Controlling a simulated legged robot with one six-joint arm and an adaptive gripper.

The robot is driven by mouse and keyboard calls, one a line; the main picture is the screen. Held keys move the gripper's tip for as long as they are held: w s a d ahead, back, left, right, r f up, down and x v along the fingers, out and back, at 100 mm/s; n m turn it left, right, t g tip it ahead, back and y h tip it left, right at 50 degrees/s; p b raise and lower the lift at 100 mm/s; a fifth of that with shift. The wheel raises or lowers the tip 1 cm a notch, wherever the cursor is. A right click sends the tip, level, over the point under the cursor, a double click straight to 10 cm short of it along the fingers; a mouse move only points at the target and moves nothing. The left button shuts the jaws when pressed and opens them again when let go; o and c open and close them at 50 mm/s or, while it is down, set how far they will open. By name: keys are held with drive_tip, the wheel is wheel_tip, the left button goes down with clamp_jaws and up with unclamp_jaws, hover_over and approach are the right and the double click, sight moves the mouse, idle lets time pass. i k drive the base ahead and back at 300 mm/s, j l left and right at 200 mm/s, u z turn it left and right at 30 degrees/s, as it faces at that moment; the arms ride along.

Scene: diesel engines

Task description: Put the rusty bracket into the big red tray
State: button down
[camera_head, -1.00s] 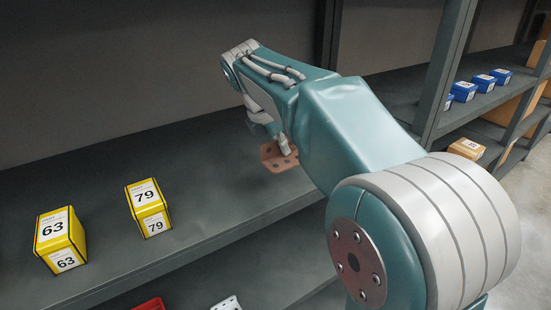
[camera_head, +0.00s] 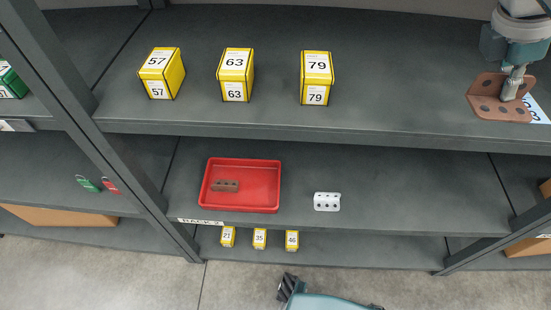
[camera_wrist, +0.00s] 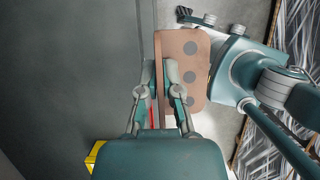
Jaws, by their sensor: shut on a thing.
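My gripper (camera_head: 512,90) is shut on a rusty reddish-brown L-shaped bracket (camera_head: 489,104) with several holes, at the upper right of the head view. In the wrist view, the fingers (camera_wrist: 167,75) pinch one flange of the bracket (camera_wrist: 190,45), whose wide holed face lies to the right. The bracket is over or near the upper shelf; its exact height is unclear. The big red tray (camera_head: 273,173) is on the middle shelf, lower and to the left of my gripper. A smaller dark brown holed piece (camera_head: 225,186) lies in the tray's left half.
Yellow boxes 57 (camera_head: 160,75), 63 (camera_head: 236,75) and 79 (camera_head: 317,78) stand on the upper shelf. A white holed bracket (camera_head: 327,202) lies right of the tray. The upper shelf's front edge (camera_head: 300,138) overhangs the middle shelf. A dark upright (camera_head: 110,150) stands left.

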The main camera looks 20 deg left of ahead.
sight(258, 195)
drive_tip(key=u, duration=0.4)
drive_tip(key=k+j+u, duration=0.1)
drive_tip(key=u, duration=0.3)
drive_tip(key=j+u, duration=0.1)
drive_tip(key=u, duration=0.25)
drive_tip(key=k+j+u, duration=0.1)
drive_tip(key=u, duration=0.3)
drive_tip(key=i+u, duration=0.15)
drive_tip(key=k+j, duration=0.05)
